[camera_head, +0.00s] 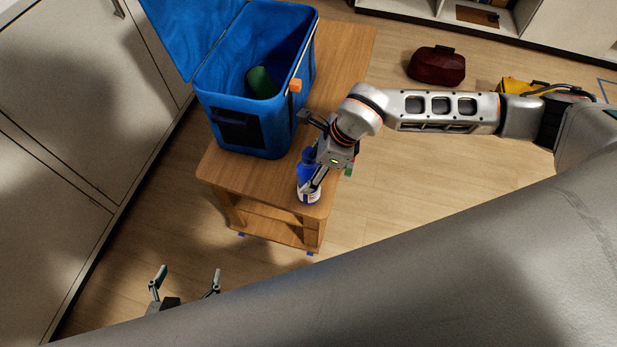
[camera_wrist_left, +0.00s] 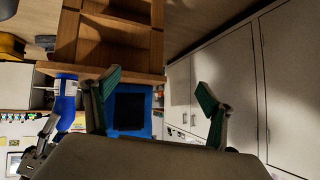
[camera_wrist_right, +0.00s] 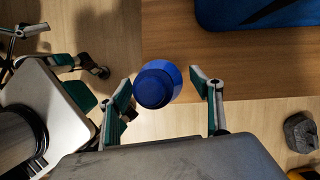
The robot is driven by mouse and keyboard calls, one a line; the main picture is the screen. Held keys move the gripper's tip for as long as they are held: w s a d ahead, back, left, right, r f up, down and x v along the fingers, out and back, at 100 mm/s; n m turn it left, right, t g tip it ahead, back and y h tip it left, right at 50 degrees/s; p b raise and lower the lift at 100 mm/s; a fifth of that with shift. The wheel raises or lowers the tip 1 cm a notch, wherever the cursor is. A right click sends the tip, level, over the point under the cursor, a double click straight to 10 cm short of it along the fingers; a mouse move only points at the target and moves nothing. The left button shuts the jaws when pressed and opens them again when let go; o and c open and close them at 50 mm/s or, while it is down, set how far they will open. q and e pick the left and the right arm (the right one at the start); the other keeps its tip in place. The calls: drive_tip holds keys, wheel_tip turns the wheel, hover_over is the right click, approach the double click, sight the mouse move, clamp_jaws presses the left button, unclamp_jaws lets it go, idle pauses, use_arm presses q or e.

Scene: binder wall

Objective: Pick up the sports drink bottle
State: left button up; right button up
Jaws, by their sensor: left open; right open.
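The sports drink bottle, blue with a white band low down, stands upright (camera_head: 306,188) on the near end of a wooden table (camera_head: 222,165). My right gripper (camera_head: 322,180) is open at the bottle and partly hides it. In the right wrist view, the blue bottle top (camera_wrist_right: 155,86) shows between the spread fingers (camera_wrist_right: 162,90), closer to the left finger. The bottle also shows in the left wrist view (camera_wrist_left: 67,98). My left gripper (camera_head: 187,280) is open and empty, low in front of the table; its fingers also show in the left wrist view (camera_wrist_left: 156,88).
An open blue cooler (camera_head: 262,140) stands on the table behind the bottle, with a green object (camera_head: 261,82) inside. Pale cabinets (camera_head: 60,180) line the left. A dark red bag (camera_head: 436,66) and a yellow item (camera_head: 515,84) lie on the floor to the right.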

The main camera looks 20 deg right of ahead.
drive_tip(key=shift+x, duration=0.8)
drive_tip(key=c, duration=1.5)
drive_tip(key=shift+r, duration=0.1)
drive_tip(key=shift+c, duration=1)
